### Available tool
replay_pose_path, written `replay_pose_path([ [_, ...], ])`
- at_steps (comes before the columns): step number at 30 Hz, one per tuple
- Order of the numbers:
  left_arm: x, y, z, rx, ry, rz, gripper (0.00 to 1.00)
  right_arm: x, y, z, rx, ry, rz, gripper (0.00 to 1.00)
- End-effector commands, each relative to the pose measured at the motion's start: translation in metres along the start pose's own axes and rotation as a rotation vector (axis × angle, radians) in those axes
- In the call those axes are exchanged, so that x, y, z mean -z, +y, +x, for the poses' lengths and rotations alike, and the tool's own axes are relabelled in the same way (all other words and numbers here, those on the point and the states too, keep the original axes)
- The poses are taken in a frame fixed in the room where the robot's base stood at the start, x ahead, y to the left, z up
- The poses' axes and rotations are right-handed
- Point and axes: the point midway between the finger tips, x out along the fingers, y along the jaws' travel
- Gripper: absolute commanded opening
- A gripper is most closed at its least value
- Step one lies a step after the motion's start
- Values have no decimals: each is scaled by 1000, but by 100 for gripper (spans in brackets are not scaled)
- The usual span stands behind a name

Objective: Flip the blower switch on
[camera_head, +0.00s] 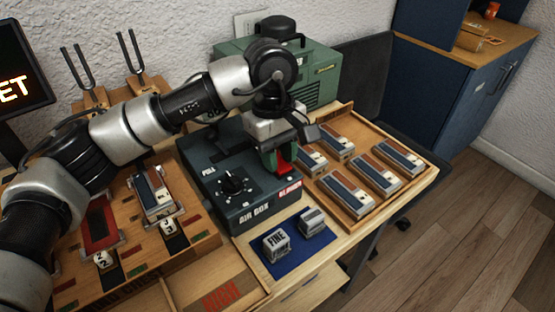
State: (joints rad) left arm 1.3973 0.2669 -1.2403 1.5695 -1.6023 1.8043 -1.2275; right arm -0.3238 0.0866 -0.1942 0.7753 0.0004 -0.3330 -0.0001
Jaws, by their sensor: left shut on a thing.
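The air box (232,213) is a dark grey-blue case labelled "AIR BOX", with a black knob (233,182) on its top beside the word "PULL". The red blower switch (284,167) is at the right of the box top, behind the "BLOWER" label (290,189). My left gripper (277,162) points down over the right part of the box and is shut on the red switch. Its fingers hide part of the switch, so I cannot tell its exact tilt. My right gripper is not in view.
A wooden tray (349,107) with several reed-like blocks (375,173) lies right of the box. A blue mat (273,271) with two small grey blocks lies in front. A green machine (322,75) stands behind. Two tuning forks (130,50) stand at the back left.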

Motion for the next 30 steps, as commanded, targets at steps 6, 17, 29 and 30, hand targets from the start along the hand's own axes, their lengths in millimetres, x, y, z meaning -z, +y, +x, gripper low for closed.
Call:
replay_pose_path([
  [6,0,0,0,-1,15,-1,8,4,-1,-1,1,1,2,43],
  [17,0,0,0,-1,14,-1,57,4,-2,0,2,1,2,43],
  [29,0,1,-20,-4,15,-1,57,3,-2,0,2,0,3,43],
  [30,0,1,-27,-4,15,-1,57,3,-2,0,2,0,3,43],
])
